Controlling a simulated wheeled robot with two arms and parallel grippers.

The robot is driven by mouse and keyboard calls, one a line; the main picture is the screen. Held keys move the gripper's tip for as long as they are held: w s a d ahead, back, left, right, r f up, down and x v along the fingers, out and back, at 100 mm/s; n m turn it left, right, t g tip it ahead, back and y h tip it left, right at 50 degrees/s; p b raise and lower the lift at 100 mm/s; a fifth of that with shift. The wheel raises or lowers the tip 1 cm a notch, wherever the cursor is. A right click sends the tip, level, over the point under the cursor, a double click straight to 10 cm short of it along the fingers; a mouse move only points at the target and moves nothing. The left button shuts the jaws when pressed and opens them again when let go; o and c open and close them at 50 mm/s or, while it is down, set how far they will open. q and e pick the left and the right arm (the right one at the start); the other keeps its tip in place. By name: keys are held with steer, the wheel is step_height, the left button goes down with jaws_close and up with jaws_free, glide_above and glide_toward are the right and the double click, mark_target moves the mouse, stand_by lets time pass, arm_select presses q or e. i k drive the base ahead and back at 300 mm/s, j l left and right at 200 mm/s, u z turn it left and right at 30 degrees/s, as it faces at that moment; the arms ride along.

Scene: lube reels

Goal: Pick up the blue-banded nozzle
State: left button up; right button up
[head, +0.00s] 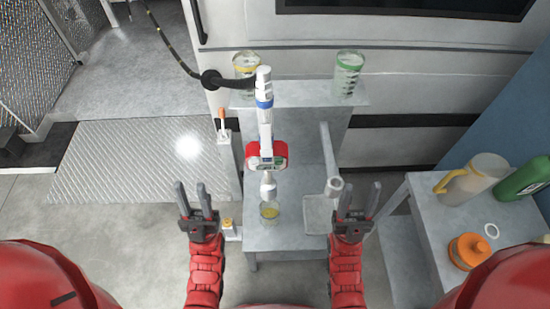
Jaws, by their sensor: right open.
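The blue-banded nozzle (264,90) is a white and grey upright shape with a blue band near its top, at the middle of the head view. A red metering body with a small display (267,156) sits below the band, and a white tip (268,188) points down. The tip is above or just behind a small jar with yellow liquid (269,211); the exact gap is unclear. My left gripper (192,190) is open and empty, left of the nozzle. My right gripper (360,190) is open and empty, right of it. Neither touches the nozzle.
The grey bench (290,238) carries a grey post (331,160) and a tray (318,222). A yellow-marked jar (246,63) and a green-marked jar (348,73) stand on the back shelf. A side table (425,215) holds several containers.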

mark_target(264, 95)
steer(key=z, duration=0.5)
steer(key=j+z, duration=0.15)
steer(key=z, duration=1.35)
steer(key=k+j+z, duration=0.15)
steer(key=k+j, duration=0.7)
steer(key=k, duration=0.1)
